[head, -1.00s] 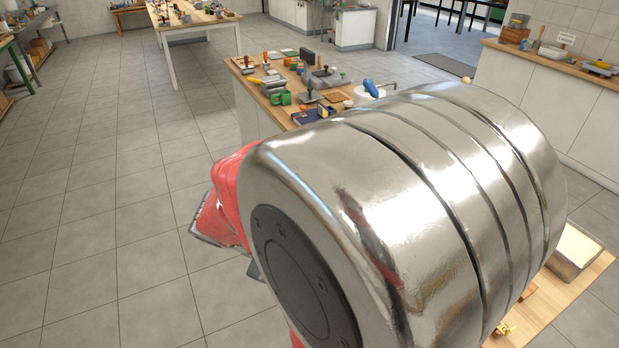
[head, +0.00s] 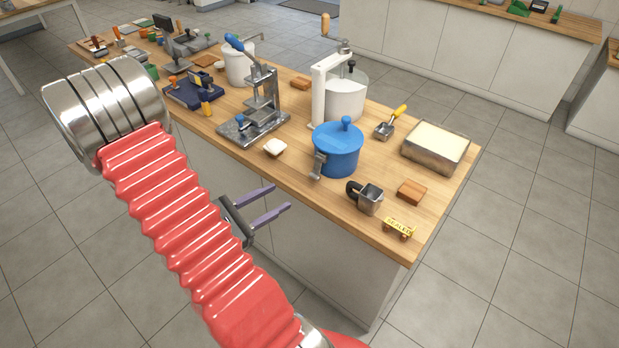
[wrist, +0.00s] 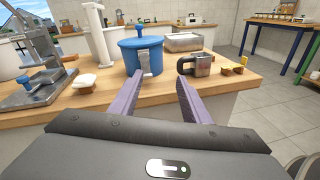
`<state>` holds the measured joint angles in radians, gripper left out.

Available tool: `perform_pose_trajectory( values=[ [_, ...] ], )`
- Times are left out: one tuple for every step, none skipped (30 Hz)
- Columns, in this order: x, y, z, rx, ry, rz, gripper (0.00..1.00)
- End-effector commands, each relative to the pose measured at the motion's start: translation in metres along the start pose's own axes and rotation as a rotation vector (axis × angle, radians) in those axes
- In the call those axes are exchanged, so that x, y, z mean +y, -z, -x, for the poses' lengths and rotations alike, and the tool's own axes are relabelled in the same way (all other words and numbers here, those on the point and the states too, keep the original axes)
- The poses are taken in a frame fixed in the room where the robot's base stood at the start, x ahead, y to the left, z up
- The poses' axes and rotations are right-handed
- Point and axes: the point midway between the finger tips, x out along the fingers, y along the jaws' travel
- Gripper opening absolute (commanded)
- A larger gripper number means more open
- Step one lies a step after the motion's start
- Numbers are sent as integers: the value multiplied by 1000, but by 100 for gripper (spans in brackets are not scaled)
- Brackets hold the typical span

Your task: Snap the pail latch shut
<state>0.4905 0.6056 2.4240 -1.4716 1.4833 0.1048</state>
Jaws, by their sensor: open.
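The blue pail (head: 337,150) with a blue knobbed lid stands upright near the front edge of the wooden counter. Its grey metal latch (head: 318,166) is on the pail's near-left side and looks tilted out from the wall at its lower end. In the wrist view the pail (wrist: 142,55) is ahead and the latch (wrist: 146,64) faces me. My gripper (head: 283,198) is open and empty, in front of the counter's front edge and short of the pail. In the wrist view its two purple fingers (wrist: 157,95) are spread apart below the latch. Nothing is between them.
A metal cup with a dark handle (head: 368,199), a "SEALED" sign (head: 399,229) and a brown block (head: 411,192) are right of the pail. A white pad (head: 274,147) and a lever press (head: 255,120) are left. A white-posted press (head: 320,95) stands behind.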

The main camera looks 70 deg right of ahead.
Motion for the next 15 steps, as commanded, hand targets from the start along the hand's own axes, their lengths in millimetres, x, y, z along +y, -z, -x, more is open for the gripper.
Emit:
perform_pose_trajectory(
  values=[
    [-1,8,-6,-17,-19,37,43],
    [0,12,-10,-25,-34,56,43],
    [1,18,-14,-37,-54,82,43],
    [2,22,-16,-44,-70,101,43],
    [2,27,-19,-50,-84,119,43],
    [3,32,-23,-58,-102,141,43],
    [3,37,-25,-63,-116,157,43],
    [3,41,-27,-67,-129,170,43],
    [4,45,-29,-70,-142,186,43],
    [4,48,-31,-73,-153,197,43],
    [4,51,-32,-75,-160,205,43],
    [4,54,-33,-77,-170,213,43],
    [4,55,-33,-78,-175,218,43],
    [4,57,-34,-78,-179,222,43],
    [4,57,-34,-79,-182,225,43]
  ],
)
